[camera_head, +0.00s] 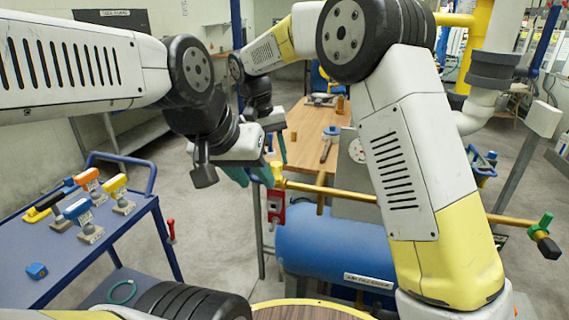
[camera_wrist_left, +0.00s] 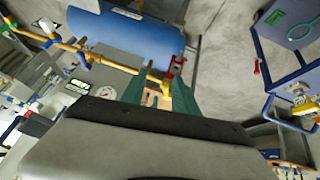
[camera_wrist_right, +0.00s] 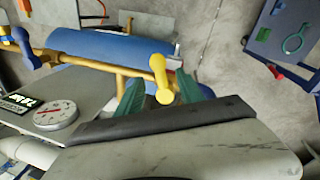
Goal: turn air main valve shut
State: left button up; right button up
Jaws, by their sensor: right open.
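A yellow valve handle (camera_wrist_right: 160,80) sits at the end of the brass pipe (camera_wrist_right: 95,65), above the blue tank (camera_wrist_right: 110,50). In the right wrist view it shows between the spread teal fingers of my open right gripper (camera_wrist_right: 160,98); I cannot tell if they touch it. In the head view the handle (camera_head: 278,176) is just right of my left gripper (camera_head: 250,176). The left gripper's fingers are apart and empty in the left wrist view (camera_wrist_left: 160,95), with the pipe's end beyond them. My right gripper (camera_head: 276,147) is partly hidden behind the left arm.
A red tag-like part (camera_head: 275,206) hangs below the pipe. A green-handled valve (camera_head: 545,222) is at the pipe's right. A wooden table (camera_head: 308,125) is behind. Both arms are close together.

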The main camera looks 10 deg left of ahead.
jog(key=r, duration=0.3)
jog(key=shift+s+a+r, duration=0.1)
jog(key=shift+a+r, duration=0.25)
jog(key=shift+r, duration=0.05)
pick_arm(q)
jog(key=shift+c, duration=0.3)
